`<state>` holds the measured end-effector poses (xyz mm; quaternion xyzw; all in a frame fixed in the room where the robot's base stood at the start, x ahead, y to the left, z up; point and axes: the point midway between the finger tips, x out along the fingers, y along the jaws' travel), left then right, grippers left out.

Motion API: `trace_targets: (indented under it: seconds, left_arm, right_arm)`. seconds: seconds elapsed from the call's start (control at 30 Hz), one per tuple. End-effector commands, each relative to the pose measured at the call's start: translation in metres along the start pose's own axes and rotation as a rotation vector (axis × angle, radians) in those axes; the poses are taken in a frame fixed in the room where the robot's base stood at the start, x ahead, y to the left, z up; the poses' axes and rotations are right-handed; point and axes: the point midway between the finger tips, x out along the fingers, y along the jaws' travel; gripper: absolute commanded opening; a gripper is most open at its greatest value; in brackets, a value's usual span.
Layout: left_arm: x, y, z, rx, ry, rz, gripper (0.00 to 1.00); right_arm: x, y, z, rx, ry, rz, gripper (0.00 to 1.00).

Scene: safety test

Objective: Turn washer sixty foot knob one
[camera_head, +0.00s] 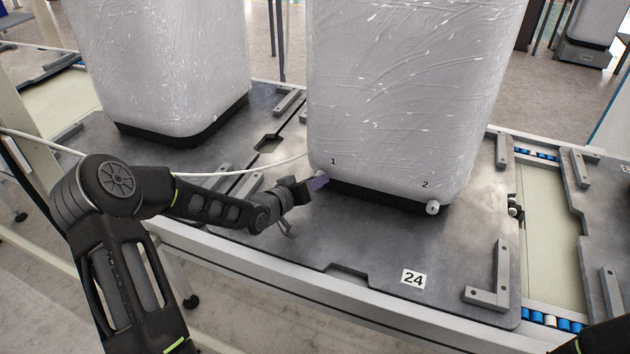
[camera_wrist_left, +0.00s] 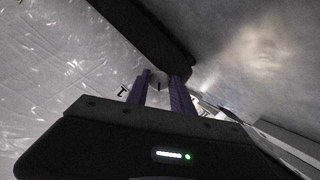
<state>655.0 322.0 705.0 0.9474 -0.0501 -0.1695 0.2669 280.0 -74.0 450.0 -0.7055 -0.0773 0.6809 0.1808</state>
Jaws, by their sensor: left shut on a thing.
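The washer (camera_head: 410,90) is a tall block in clear shiny wrap with a dark base, standing on a grey plate (camera_head: 380,245) marked 24. Knob one (camera_head: 319,174), small and pale, is at the washer's lower left front corner under the label 1, partly hidden by my left gripper (camera_head: 319,183). In the left wrist view my left gripper (camera_wrist_left: 161,88) has its two purple fingers on either side of the knob (camera_wrist_left: 158,80), shut on it. My right gripper is not in view.
A second wrapped washer (camera_head: 160,60) stands on another plate at the left. A white hose or cable (camera_head: 240,172) runs behind my left arm. Angled metal brackets (camera_head: 490,285) stand on the plate.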

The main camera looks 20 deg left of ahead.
Motion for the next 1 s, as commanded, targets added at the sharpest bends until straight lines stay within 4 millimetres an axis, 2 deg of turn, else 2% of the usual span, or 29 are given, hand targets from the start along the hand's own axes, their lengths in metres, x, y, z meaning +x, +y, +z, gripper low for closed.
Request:
trace_targets:
  seconds: [0.2, 0.47, 1.0]
  left_arm:
    - [0.000, 0.001, -0.004, -0.168, 0.019, 0.069, 0.00]
    - [0.001, 0.001, -0.005, -0.292, 0.031, 0.122, 0.00]
    - [0.001, 0.002, -0.007, -0.329, 0.036, 0.139, 0.00]
  right_arm:
    - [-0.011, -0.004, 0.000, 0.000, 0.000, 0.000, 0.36]
    - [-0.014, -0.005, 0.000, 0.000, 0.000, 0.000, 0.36]
    - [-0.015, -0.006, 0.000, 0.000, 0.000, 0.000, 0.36]
